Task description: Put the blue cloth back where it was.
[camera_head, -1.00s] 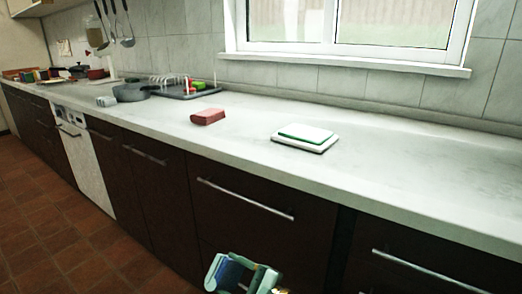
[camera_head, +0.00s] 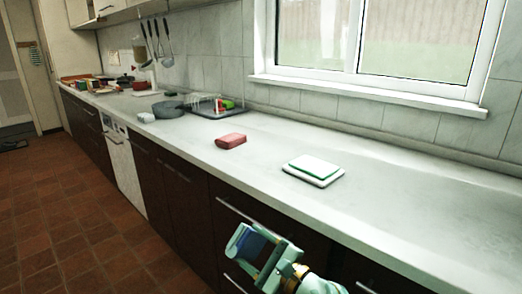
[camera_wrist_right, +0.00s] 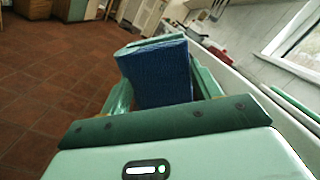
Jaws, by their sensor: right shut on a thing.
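My right gripper (camera_head: 258,250) shows at the lower middle of the head view, in front of the drawers and below the counter edge. It is shut on the blue cloth (camera_wrist_right: 160,72), a folded dark blue block between its fingers in the right wrist view. The cloth also shows in the head view (camera_head: 250,243), partly hidden by the gripper. My left gripper is not in view.
A grey pan (camera_head: 168,109) and a dark dish rack tray (camera_head: 215,112) with green and red items stand further left. Several small items crowd the far counter end. The counter is clear right of the white stack. Tiled floor (camera_head: 70,220) is open at left.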

